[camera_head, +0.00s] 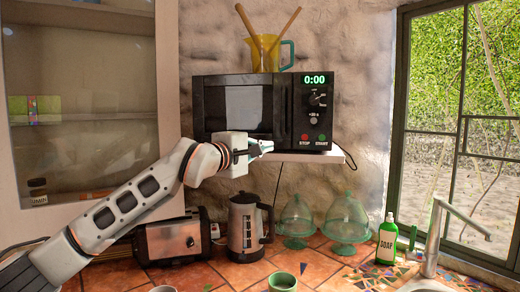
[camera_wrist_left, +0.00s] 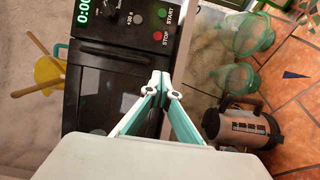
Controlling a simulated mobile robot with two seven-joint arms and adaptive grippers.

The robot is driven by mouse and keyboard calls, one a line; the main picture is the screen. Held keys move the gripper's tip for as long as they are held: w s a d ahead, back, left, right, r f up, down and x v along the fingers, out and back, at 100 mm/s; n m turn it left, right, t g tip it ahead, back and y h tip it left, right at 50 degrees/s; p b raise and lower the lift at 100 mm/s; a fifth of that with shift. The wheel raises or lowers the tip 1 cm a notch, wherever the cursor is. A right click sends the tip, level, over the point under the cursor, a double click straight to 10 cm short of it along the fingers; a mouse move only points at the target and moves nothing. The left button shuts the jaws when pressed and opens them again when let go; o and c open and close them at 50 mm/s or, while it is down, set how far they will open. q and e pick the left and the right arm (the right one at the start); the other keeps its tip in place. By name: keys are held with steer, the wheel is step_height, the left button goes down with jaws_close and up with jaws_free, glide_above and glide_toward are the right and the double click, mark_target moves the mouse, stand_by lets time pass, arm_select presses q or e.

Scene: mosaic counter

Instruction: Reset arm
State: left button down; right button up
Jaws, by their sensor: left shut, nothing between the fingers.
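My left arm reaches in from the left in the head view. Its gripper (camera_head: 262,147) is in front of the lower edge of the black microwave (camera_head: 246,108), near the shelf it stands on. In the left wrist view the gripper's fingers (camera_wrist_left: 160,84) meet at their tips, with nothing between them, in front of the microwave (camera_wrist_left: 110,85). Whether the fingertips touch the microwave I cannot tell. The microwave door looks closed and its display reads 0:00. My right gripper is in neither view.
A yellow jug (camera_head: 264,54) with wooden utensils stands on the microwave. Below are a toaster (camera_head: 175,240), a kettle (camera_head: 245,228), glass domes (camera_head: 347,220), a green soap bottle (camera_head: 387,240) and a green cup (camera_head: 282,281). A glass-fronted cabinet (camera_head: 165,75) stands left.

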arm_select(q)
steer(key=s+d+f+n+g+h, duration=0.2)
steer(key=s+d+f+n+h, duration=0.2)
steer(key=s+f+n, duration=0.6)
steer(key=s+d+f+n+g+h, duration=0.3)
steer(key=s+d+f+n+h, duration=0.15)
steer(key=f, duration=1.05)
steer(key=s+a+f+n+t+y, duration=0.25)
steer(key=a+f+n, duration=0.25)
steer(key=f+n, duration=0.3)
steer(key=s+a+f+n+t+y, duration=0.2)
steer(key=s+a+f+n+y, duration=0.15)
steer(key=f+n, duration=0.5)
steer(key=s+a+f+n+t+y, duration=0.2)
steer(key=a+f+n+y, duration=0.3)
steer(key=n, duration=0.5)
steer(key=s+a+f+n+g+y, duration=0.1)
steer(key=s+a+f+n+g, duration=0.1)
steer(key=s+f+n, duration=0.3)
steer(key=s+a+f+n+g+y, duration=0.1)
steer(key=s+a+f+n, duration=0.3)
steer(key=s+f, duration=0.4)
steer(key=s+a+f+n+g+y, duration=0.1)
steer(key=s+a+f+n+g, duration=0.2)
steer(key=f, duration=0.7)
steer(key=s+n, duration=0.2)
steer(key=s, duration=0.2)
steer(key=shift+s+a+f+n+y, duration=0.25)
steer(key=shift+s+f+n+y, duration=0.05)
steer(key=shift+f+y, duration=0.1)
